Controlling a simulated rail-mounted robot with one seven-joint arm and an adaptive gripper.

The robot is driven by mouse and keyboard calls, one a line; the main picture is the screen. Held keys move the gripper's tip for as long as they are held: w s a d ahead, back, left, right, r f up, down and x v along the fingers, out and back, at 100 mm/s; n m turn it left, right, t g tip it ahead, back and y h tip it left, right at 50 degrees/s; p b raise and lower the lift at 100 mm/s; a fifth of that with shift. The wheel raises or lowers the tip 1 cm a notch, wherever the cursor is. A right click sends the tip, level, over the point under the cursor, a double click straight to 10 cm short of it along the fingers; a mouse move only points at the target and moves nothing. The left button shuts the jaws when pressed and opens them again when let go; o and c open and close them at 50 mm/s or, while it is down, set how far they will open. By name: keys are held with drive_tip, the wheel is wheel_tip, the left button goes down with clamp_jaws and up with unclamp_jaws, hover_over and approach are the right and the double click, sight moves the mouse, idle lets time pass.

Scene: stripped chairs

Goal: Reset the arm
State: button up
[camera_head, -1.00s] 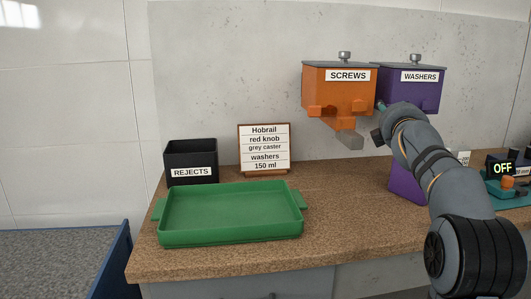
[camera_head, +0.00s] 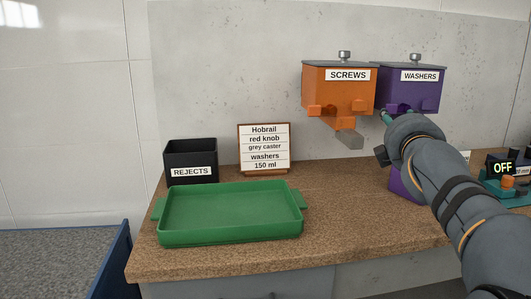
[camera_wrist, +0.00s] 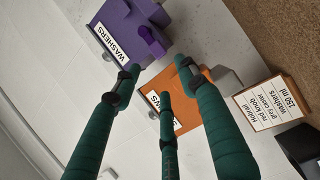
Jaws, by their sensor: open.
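My gripper (camera_wrist: 160,78) has green fingers, spread apart with nothing between them in the wrist view. In the head view only a teal fingertip (camera_head: 385,116) shows past my wrist, in front of the lower part of the purple WASHERS dispenser (camera_head: 412,92). The WASHERS dispenser also shows tilted at the top of the wrist view (camera_wrist: 130,30), beyond the fingertips. The orange SCREWS dispenser (camera_head: 340,92) hangs to its left on the wall. It is partly covered by the fingers in the wrist view (camera_wrist: 190,88).
A green tray (camera_head: 232,238), a black REJECTS bin (camera_head: 190,150) and an order card (camera_head: 263,133) stand on the brown bench (camera_head: 340,225). A purple object (camera_head: 402,188) is mostly behind my arm. A device reading OFF (camera_head: 502,168) stands at right. The bench's middle is clear.

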sight(392, 106)
drive_tip(key=x, duration=0.7)
drive_tip(key=p+x, duration=0.1)
drive_tip(key=x, duration=0.3)
drive_tip(key=shift+w+d+r, duration=0.3)
drive_tip(key=shift+d+r, duration=0.05)
drive_tip(key=shift+d, duration=0.1)
drive_tip(key=p, duration=0.1)
drive_tip(key=m+p, duration=0.1)
drive_tip(key=shift+s+r+g+p, duration=0.15)
drive_tip(key=shift+r+g+p, duration=0.15)
drive_tip(key=shift+r+p, duration=0.1)
drive_tip(key=shift+m+p, duration=0.6)
drive_tip(key=shift+f, duration=0.1)
